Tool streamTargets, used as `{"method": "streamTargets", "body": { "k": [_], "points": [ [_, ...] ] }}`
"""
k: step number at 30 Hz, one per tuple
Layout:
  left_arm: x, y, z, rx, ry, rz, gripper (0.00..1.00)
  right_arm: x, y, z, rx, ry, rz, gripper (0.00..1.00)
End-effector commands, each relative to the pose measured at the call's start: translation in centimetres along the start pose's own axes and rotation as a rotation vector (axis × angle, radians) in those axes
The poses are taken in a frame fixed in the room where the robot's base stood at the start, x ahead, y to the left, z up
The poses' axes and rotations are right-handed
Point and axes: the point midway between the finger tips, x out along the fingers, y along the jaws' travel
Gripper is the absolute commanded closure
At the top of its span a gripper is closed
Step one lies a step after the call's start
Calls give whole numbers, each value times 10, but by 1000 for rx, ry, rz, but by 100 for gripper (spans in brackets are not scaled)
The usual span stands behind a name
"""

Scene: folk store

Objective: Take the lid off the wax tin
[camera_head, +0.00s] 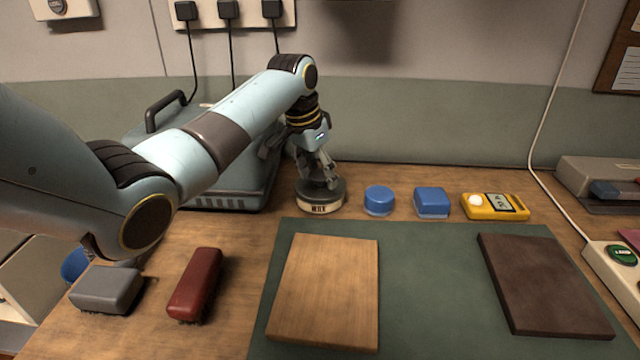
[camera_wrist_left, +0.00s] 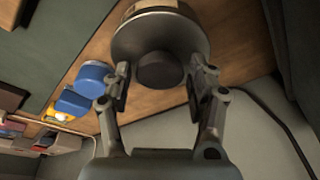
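The wax tin (camera_head: 321,207) stands upright at the back of the bench, a low round tin with a pale label band. Its dark lid (camera_head: 339,190) is on it. In the left wrist view, the lid (camera_wrist_left: 150,33) has a round dark knob (camera_wrist_left: 162,70) in its middle. My left gripper (camera_head: 321,184) reaches down over the lid from above. In the left wrist view, the fingers of my left gripper (camera_wrist_left: 160,82) stand on either side of the knob, with a visible gap on each side. My right gripper is in neither view.
A blue round tin (camera_head: 379,200), a blue block (camera_head: 431,202) and a yellow meter (camera_head: 494,206) stand right of the tin. A grey-blue case (camera_head: 235,195) is close on its left. A green mat (camera_head: 430,285) with two boards lies in front. Brushes lie front left.

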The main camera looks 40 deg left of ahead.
Motion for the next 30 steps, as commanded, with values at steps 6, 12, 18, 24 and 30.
{"method": "streamTargets", "body": {
  "k": [6, 12, 18, 24, 30],
  "points": [
    [0, 0, 0, 0, 0, 0, 73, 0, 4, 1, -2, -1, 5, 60],
    [0, 0, 0, 0, 0, 0, 86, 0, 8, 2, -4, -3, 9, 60],
    [-3, 0, -1, 0, 1, -1, 86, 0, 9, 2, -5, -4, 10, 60],
    [-22, -1, -7, 0, 4, -2, 86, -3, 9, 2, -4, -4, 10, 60],
    [-53, 20, -11, 3, 4, 3, 86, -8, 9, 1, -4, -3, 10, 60]
  ]
}}
